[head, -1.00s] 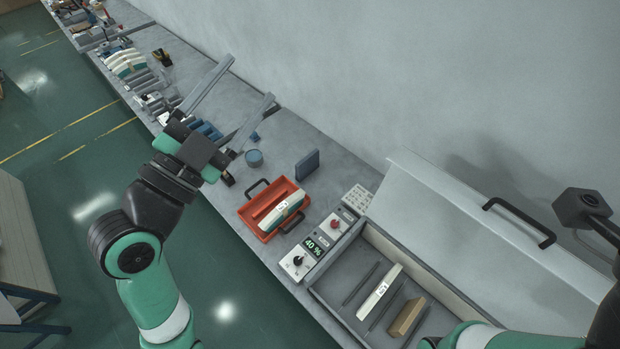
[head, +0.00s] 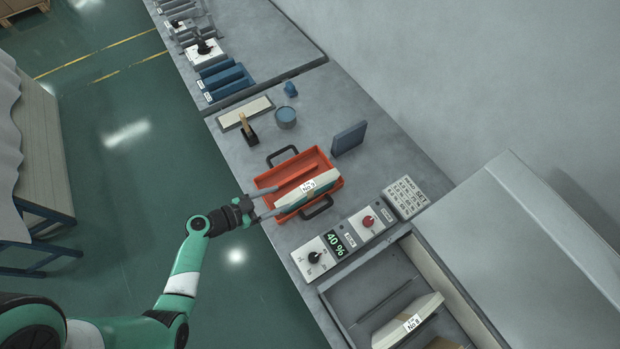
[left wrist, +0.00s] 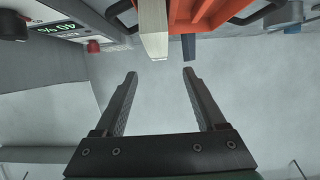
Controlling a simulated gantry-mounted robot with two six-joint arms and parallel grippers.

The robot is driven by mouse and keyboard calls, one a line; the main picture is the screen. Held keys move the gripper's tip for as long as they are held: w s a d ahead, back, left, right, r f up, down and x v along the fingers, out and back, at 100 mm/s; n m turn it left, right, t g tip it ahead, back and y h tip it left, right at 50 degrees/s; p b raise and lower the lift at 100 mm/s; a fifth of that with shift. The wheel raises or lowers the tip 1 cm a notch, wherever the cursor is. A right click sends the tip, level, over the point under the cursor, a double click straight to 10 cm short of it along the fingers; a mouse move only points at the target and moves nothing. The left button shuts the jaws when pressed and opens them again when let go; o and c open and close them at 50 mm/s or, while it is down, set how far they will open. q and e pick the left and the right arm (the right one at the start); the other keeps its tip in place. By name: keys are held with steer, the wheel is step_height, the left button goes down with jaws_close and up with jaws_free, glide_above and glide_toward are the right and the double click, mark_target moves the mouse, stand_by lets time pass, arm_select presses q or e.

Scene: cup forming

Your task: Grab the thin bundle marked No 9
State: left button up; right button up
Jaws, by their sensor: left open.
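The cream bundle marked No 9 (head: 318,184) lies lengthwise in an orange tray (head: 327,163) with black handles. It is long and thin, with a white label on top. My left gripper (head: 283,198) is open at the tray's left edge, its fingers reaching over the rim near the bundle's left end. In the left wrist view, the cream bundle (left wrist: 153,35) shows beyond the open left gripper (left wrist: 160,74), roughly in line with the gap. The orange tray (left wrist: 208,12) is beside it. I cannot tell whether the fingers overlap the bundle. My right gripper is out of view.

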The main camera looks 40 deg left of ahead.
mark_target(304, 188)
arm_select(q)
steer(key=w+f+b, duration=0.1)
steer(key=b, duration=0.1)
steer(key=w+f+b, duration=0.1)
steer(key=b, duration=0.2)
steer(key=shift+w+d, duration=0.25)
steer(key=shift+d, duration=0.15)
steer(key=shift+w+d, duration=0.25)
steer(key=shift+w, duration=1)
steer(key=shift+x, duration=2.95)
steer(key=shift+r, duration=0.1)
jaws_close()
